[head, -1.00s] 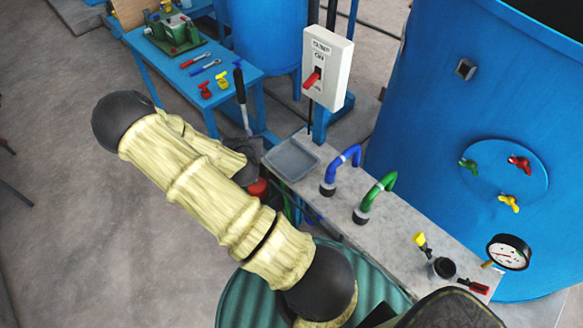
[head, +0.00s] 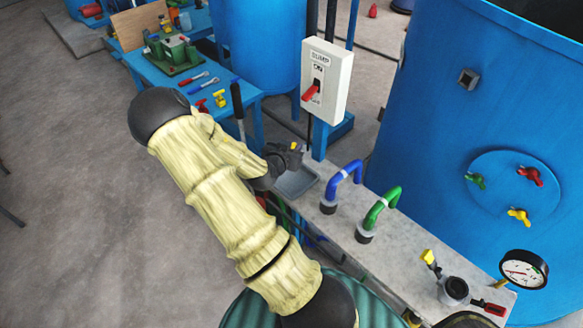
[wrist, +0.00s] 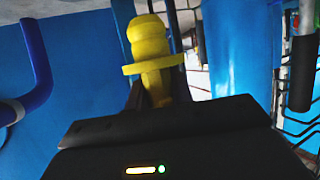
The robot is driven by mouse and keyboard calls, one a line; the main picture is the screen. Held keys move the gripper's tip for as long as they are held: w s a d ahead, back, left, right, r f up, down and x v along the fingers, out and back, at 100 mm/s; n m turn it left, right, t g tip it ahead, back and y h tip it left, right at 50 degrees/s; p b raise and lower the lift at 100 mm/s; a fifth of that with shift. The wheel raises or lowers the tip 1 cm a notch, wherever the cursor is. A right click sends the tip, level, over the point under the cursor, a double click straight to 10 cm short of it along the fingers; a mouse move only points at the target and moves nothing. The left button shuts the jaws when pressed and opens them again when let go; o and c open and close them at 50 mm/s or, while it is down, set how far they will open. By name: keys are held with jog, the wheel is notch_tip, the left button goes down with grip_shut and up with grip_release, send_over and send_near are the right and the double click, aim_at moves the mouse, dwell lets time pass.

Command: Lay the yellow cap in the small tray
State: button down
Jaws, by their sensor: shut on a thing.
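The yellow cap (wrist: 149,50) stands upright in the wrist view, with a round knob, a wide flange and a narrower stem below. My gripper (wrist: 152,98) is shut on its stem. In the head view my gripper (head: 287,156) is at the end of my arm, by the far-left end of the grey bench, with a small bit of yellow showing at its tip. The small grey tray (head: 297,183) sits on that bench end. My gripper partly covers its far-left part and appears above or beside it; the height gap is hard to tell.
A blue bent pipe (head: 343,182) and a green bent pipe (head: 381,208) rise from the bench right of the tray. The white switch box (head: 325,80) stands on a post behind it. A black-handled lever (head: 238,103) is to the left. A large blue tank (head: 440,130) stands at right.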

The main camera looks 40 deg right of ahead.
jog(key=shift+f, duration=1.5)
jog(key=shift+f, duration=2.1)
jog(key=shift+f, duration=0.1)
jog(key=shift+f, duration=0.15)
jog(key=c, duration=1.2)
grip_release()
jog(key=shift+c, duration=0.2)
